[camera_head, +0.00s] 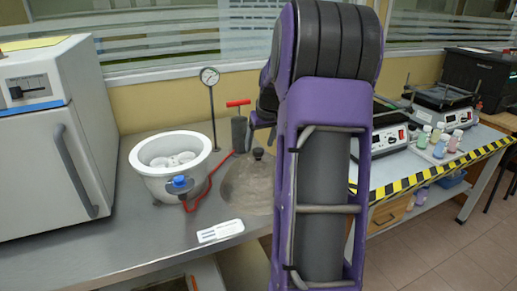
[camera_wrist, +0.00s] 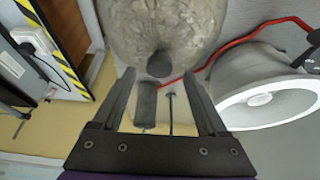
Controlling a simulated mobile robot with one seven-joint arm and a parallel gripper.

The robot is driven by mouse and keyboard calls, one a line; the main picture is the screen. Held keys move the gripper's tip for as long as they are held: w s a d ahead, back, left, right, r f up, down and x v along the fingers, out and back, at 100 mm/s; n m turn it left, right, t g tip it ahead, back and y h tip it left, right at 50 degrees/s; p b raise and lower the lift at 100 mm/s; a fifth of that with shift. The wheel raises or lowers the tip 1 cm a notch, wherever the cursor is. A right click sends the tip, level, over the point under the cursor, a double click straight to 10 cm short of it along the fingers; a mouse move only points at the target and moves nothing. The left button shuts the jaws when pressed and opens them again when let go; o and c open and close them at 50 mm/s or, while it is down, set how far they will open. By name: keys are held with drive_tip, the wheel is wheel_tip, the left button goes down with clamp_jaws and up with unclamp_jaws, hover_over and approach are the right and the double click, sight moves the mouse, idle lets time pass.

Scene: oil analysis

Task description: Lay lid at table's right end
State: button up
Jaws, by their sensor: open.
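The lid (camera_head: 247,187) is a round, greyish, translucent dome with a dark knob (camera_head: 258,153). It lies on the grey table (camera_head: 125,240) right of the white bowl, and my arm covers its right part in the head view. In the wrist view the lid (camera_wrist: 165,28) fills the top middle, its knob (camera_wrist: 159,64) between the lines of my fingertips. My gripper (camera_wrist: 158,73) is open, with nothing visibly held; whether the fingers are level with the knob I cannot tell. The head view mostly hides the gripper behind my arm. The table's right end (camera_head: 440,165) has yellow-black edge tape.
The white bowl (camera_head: 145,180) stands open, with a blue-capped valve and red hose. A gauge stand (camera_head: 211,110) and a red-handled pump (camera_head: 239,130) stand behind. A white oven (camera_head: 60,130) is at left. Hotplates (camera_head: 390,140) and several small bottles (camera_head: 440,140) occupy the right table.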

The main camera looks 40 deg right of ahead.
drive_tip(key=v, duration=0.8)
drive_tip(key=shift+p, duration=0.35)
